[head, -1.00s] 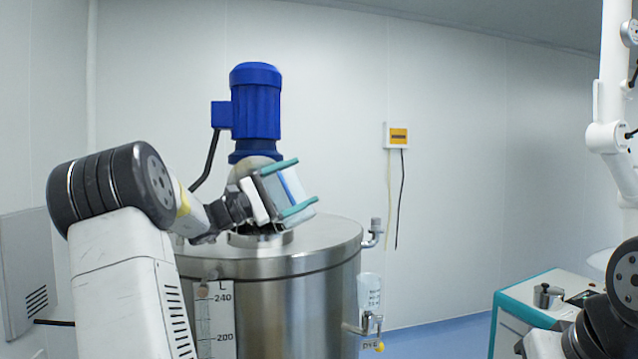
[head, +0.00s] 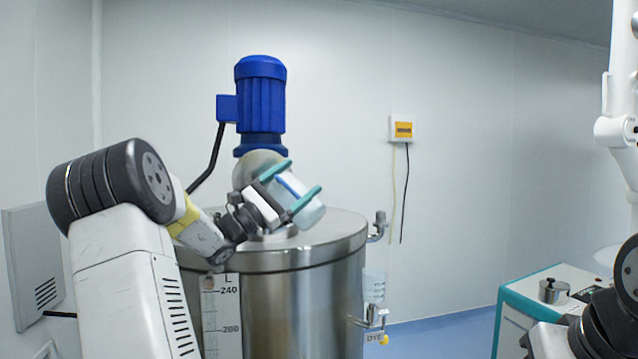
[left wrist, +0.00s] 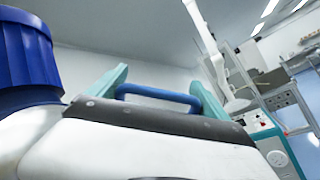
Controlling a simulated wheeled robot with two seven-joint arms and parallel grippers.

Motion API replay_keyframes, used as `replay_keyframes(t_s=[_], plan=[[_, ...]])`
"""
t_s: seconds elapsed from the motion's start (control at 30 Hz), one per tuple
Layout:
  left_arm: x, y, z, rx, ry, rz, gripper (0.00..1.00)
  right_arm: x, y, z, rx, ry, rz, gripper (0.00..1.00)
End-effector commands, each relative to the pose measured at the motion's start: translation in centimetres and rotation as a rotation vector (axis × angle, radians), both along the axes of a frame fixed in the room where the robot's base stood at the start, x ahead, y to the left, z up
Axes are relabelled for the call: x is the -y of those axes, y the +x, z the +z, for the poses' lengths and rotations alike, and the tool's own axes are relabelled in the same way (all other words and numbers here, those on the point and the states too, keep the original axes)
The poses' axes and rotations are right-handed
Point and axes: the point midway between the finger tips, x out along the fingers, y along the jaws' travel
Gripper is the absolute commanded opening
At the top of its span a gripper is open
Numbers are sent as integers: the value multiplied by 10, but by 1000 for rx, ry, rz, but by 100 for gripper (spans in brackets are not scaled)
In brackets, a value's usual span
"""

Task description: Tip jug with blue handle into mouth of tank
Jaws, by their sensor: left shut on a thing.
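My left gripper (head: 290,184) is shut on the blue handle (head: 289,185) of the jug, above the tank lid. The jug's pale body (head: 311,213) is tilted, showing at the lower right of the fingers. In the left wrist view the blue handle (left wrist: 157,95) lies between the teal fingers (left wrist: 160,90); the jug's body is hidden there. The steel tank (head: 310,275) stands below. Part of its mouth rim (head: 281,234) shows under the gripper; the opening is hidden. I cannot tell whether liquid flows. My right gripper is not in view.
A blue motor (head: 261,100) stands on the tank just behind my gripper, and shows close in the left wrist view (left wrist: 25,60). A tap and clear cup (head: 373,287) are on the tank's right side. A teal-edged machine (head: 545,300) stands at right.

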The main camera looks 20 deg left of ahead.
Motion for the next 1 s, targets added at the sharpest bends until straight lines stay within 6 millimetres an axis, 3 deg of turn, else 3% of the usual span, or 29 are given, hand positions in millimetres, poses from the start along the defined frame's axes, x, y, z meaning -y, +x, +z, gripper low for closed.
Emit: replay_keyframes(t_s=[1.0], plan=[[-14,3,25,-53,-207,-1,17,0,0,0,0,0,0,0]])
